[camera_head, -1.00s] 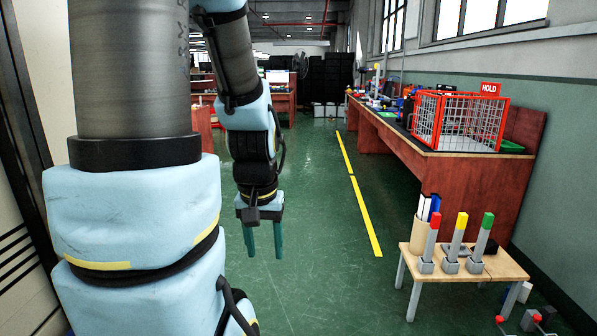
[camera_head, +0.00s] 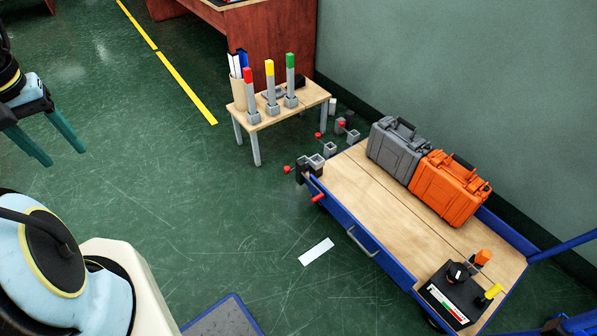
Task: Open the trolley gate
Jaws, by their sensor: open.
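The trolley (camera_head: 390,215) has a wooden deck and blue sides, and it stands at the right by the wall. Its gate appears to be the blue side panel (camera_head: 338,217) along the deck's near-left edge, which looks upright. A grey bar handle (camera_head: 362,243) sits on that panel. A red-tipped piece (camera_head: 317,197), perhaps a latch, is at the panel's far end. My gripper (camera_head: 63,157) hangs at the left edge, fingers apart and empty, well away from the trolley with open floor between them.
A grey case (camera_head: 394,150), an orange case (camera_head: 448,188) and a black control box (camera_head: 452,297) are on the deck. A small table (camera_head: 312,93) with red, yellow and green-topped posts stands beyond it. Small grey blocks lie between. A white strip (camera_head: 316,251) lies on the floor.

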